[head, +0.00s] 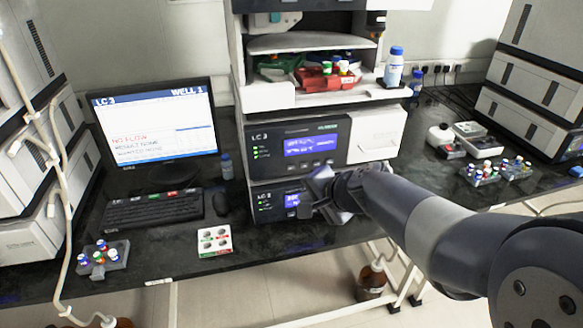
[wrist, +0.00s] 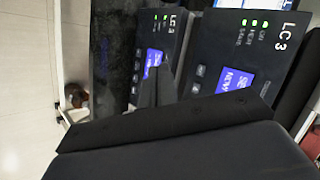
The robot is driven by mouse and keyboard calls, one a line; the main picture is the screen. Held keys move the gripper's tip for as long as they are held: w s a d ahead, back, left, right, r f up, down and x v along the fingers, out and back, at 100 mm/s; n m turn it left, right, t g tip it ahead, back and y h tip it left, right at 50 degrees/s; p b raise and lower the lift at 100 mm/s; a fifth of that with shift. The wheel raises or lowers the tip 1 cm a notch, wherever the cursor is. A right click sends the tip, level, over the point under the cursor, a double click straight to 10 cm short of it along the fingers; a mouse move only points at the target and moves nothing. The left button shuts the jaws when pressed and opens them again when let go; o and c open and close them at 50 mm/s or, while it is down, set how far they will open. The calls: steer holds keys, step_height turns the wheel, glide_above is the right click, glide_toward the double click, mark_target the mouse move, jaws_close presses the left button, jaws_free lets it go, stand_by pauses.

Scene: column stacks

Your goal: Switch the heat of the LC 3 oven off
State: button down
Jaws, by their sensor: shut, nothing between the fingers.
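The LC 3 stack has two dark panels. The upper panel (head: 270,146) has a lit blue screen (head: 310,145), a column of small lights and a row of buttons beneath the screen. In the wrist view this panel (wrist: 225,50) is on the right, turned sideways, with green lights and a screen that seems to read SET and NOW, so it looks like the oven. The lower LC 3 panel (head: 268,205) also has a blue screen (wrist: 153,62). My gripper (head: 318,195) is shut and empty in front of the lower panel, partly hiding it. Its fingertips (wrist: 155,82) overlap the lower screen; contact cannot be told.
A monitor (head: 155,120) marked LC 3, a keyboard (head: 150,210) and a mouse (head: 221,204) stand left of the stack. Vial racks (head: 495,172) are at right. An open shelf with bottles is above.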

steer(key=w+a+p, duration=0.1)
steer(key=w+a, duration=0.1)
steer(key=w, duration=0.6)
steer(key=shift+a+p, duration=0.15)
steer(key=shift+p, duration=0.2)
stand_by(1.7)
steer(key=shift+w+a, duration=0.1)
steer(key=shift+w, duration=0.25)
steer(key=shift+w+a, duration=0.15)
steer(key=shift+w, duration=0.25)
stand_by(0.6)
steer(key=shift+s, duration=0.1)
steer(key=shift+s+d+b, duration=0.25)
steer(key=shift+s+b, duration=0.1)
steer(key=shift+s, duration=0.35)
steer(key=shift+s+d+b, duration=0.25)
steer(key=shift+s+b, duration=0.05)
steer(key=shift+s, duration=0.5)
steer(key=shift+s+d+b, duration=0.2)
steer(key=shift+s+b, duration=0.05)
steer(key=shift+s, duration=0.6)
steer(key=shift+s+d+b, duration=0.25)
steer(key=shift+s+b, duration=0.05)
steer(key=shift+s, duration=0.5)
steer(key=shift+w, duration=0.1)
